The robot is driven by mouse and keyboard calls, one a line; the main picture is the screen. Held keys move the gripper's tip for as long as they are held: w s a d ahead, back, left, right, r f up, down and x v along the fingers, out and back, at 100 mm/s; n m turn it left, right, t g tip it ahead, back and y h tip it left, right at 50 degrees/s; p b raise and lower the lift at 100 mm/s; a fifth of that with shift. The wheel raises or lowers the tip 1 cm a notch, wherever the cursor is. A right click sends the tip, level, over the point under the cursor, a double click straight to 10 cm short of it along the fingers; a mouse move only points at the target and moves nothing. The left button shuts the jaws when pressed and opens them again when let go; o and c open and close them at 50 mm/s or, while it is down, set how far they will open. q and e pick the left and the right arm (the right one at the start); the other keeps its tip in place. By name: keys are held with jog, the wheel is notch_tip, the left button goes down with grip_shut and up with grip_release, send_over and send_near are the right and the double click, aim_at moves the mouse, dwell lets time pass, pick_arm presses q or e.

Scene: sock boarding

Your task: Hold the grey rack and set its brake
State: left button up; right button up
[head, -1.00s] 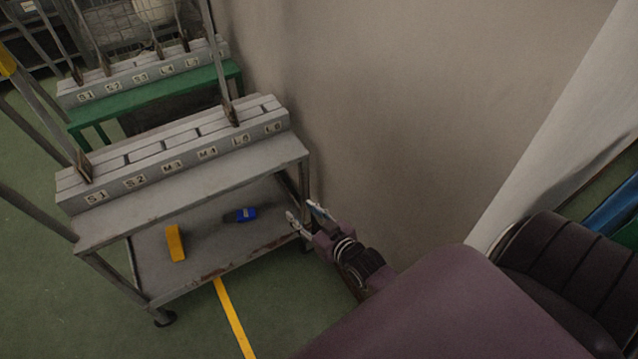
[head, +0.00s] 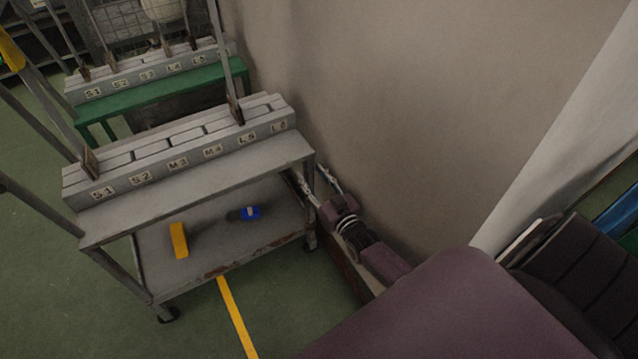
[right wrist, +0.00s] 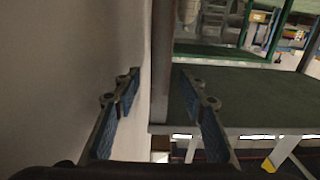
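The grey rack (head: 195,195) stands left of centre in the head view, with a labelled slotted block on its top and a lower shelf. Dark casters (head: 168,314) show at its feet; I cannot make out a brake lever or its position. My right gripper (head: 314,179) is at the rack's right end, by its right front post (head: 309,205). In the right wrist view the gripper's fingers (right wrist: 160,76) are spread, with a grey post (right wrist: 163,50) in line between them; contact is not visible. My left gripper is not in view.
A plain wall (head: 400,90) is close on the right gripper's right side. A yellow block (head: 179,240) and a blue object (head: 250,213) lie on the lower shelf. A green rack (head: 160,95) stands behind. The floor in front, with a yellow line (head: 235,315), is clear.

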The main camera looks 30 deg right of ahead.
jog(key=shift+w, duration=0.7)
jog(key=shift+c, duration=0.5)
grip_shut()
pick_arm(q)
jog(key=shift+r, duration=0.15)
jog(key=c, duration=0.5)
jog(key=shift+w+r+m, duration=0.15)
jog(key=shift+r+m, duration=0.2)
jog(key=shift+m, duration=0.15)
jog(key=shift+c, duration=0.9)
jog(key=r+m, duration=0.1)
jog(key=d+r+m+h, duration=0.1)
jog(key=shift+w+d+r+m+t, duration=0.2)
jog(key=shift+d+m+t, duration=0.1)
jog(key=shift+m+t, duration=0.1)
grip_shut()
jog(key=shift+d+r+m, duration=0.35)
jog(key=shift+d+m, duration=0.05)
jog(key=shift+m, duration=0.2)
